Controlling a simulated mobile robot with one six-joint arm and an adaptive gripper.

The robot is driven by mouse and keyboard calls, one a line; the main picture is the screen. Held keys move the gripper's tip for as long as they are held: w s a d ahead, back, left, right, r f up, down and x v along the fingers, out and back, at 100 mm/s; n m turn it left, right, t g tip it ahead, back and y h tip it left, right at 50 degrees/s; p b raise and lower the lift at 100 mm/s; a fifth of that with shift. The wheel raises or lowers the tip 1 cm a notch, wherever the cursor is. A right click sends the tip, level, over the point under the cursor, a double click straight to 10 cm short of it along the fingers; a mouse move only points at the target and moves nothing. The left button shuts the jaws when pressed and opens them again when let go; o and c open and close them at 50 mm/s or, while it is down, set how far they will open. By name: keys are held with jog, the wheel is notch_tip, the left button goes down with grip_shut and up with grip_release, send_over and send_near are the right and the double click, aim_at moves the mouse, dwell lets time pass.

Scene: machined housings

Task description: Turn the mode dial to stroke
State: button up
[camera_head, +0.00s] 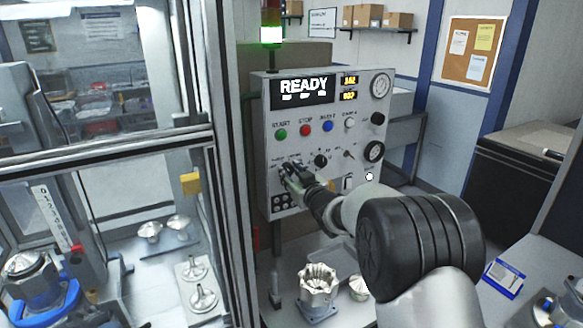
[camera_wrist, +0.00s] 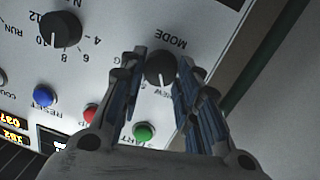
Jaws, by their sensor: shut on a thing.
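The mode dial (camera_wrist: 160,69) is a round black knob on the grey control panel (camera_wrist: 110,90), with the word MODE beside it in the wrist view. Its short white pointer line faces the lower edge of that view, toward the green button. The position labels around it are partly hidden by the fingers, so I cannot read stroke. My gripper (camera_wrist: 162,75) has one blue-lined finger on each side of the dial and is shut on it. In the head view my gripper (camera_head: 287,171) is at the panel's lower left and hides the dial.
The panel's display (camera_head: 304,87) reads READY. A green button (camera_head: 281,134), a red button (camera_head: 305,130), a blue button (camera_head: 327,126) and a numbered black knob (camera_head: 321,160) are close by. A glass-walled enclosure with a metal frame (camera_head: 212,150) stands left. Machined parts (camera_head: 317,284) sit on the bench below.

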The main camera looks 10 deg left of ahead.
jog(key=m+p, duration=0.5)
jog(key=shift+d+r+g, duration=0.1)
jog(key=shift+r+g, duration=0.15)
jog(key=shift+g, duration=0.05)
jog(key=m+p, duration=0.4)
jog(key=shift+w+f+g+y, duration=0.1)
jog(key=shift+f+g+y, duration=0.05)
jog(key=shift+g+y, duration=0.2)
jog(key=shift+d+m, duration=0.1)
jog(key=shift+m, duration=0.2)
jog(key=o, duration=1.1)
jog(key=v, duration=1.2)
jog(key=shift+f, duration=0.15)
